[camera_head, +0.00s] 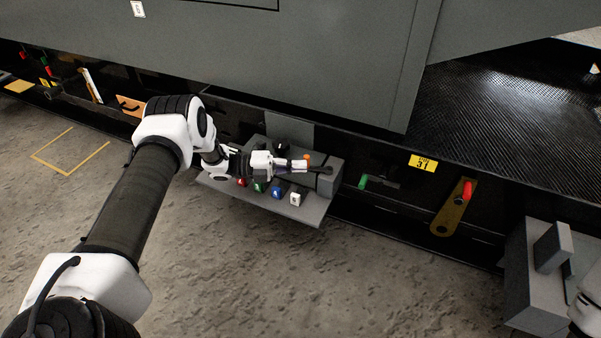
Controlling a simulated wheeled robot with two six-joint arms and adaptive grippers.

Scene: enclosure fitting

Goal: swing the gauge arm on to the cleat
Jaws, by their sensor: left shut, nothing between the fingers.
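My left gripper (322,169) reaches in from the left, over a grey shelf (300,212) on the dark rail. Its fingers are shut and empty, close to a grey block at the shelf's right end; I cannot tell if they touch it. A small orange piece (306,158) shows beside the fingers. I cannot tell for certain which part is the gauge arm or the cleat. A brass-coloured bar (447,216) with a red grip (467,190) hangs tilted on the rail, well right of the gripper.
Red, green, blue and white blocks (295,199) line the shelf front. A green piece (363,181) and a yellow "31" label (423,163) are on the rail. A grey box (530,275) stands lower right. A big grey panel (300,60) overhangs; the floor in front is clear.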

